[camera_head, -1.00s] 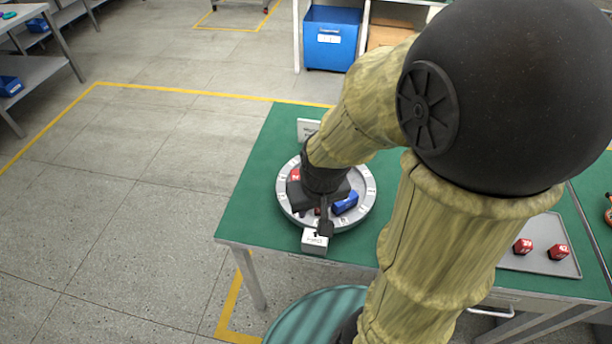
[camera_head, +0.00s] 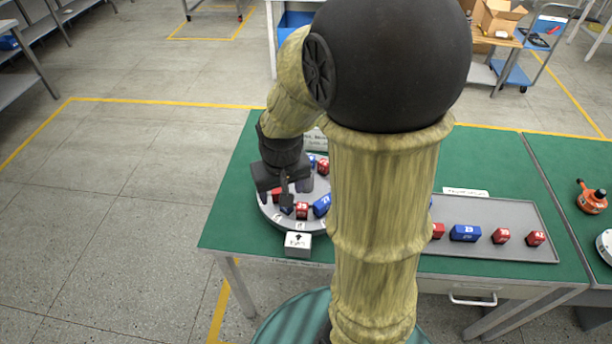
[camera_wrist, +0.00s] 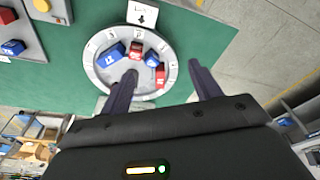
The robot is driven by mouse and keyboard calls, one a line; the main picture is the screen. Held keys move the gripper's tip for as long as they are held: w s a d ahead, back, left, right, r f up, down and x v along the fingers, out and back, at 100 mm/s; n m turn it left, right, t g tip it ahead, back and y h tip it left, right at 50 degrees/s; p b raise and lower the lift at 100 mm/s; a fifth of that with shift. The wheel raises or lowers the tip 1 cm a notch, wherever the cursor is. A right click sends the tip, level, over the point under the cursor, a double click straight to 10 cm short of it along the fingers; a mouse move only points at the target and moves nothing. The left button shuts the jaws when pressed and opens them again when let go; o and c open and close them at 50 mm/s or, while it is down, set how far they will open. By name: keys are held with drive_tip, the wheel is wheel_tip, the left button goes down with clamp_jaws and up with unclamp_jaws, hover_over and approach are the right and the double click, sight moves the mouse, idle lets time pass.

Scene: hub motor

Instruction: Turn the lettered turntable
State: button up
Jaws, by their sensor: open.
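The lettered turntable (camera_head: 268,212) is a round grey disc with pale letter tiles around its rim, on the left part of the green table. It bears several red and blue numbered blocks, and it also shows in the wrist view (camera_wrist: 98,79). A white block with a black arrow (camera_head: 298,244) stands at its front edge; in the wrist view the arrow block (camera_wrist: 142,14) points at the rim. My gripper (camera_head: 288,190) is over the turntable, fingers apart and empty. In the wrist view my gripper (camera_wrist: 165,75) has one finger over the disc and one beside it. My arm hides the turntable's right side.
A grey tray (camera_head: 500,249) with red and blue numbered blocks lies to the right on the green table (camera_head: 232,222). A white label plate stands behind the turntable, partly hidden. An orange device (camera_head: 591,198) is on the adjoining table. Open floor lies left.

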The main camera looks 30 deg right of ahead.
drive_tip(key=w+d+m+g, duration=0.1)
drive_tip(key=w+d+m, duration=0.1)
drive_tip(key=w+d, duration=0.6)
drive_tip(key=m+g, duration=0.1)
drive_tip(key=m, duration=0.1)
hover_over(306, 183)
drive_tip(key=w+d, duration=0.1)
drive_tip(key=w, duration=0.1)
drive_tip(key=shift+d+r+p, duration=0.1)
drive_tip(key=shift+r+p, duration=0.35)
drive_tip(key=shift+r, duration=0.05)
wheel_tip(306, 183, down, 18)
drive_tip(key=shift+r+p, duration=0.25)
drive_tip(key=shift+p, duration=0.85)
clamp_jaws()
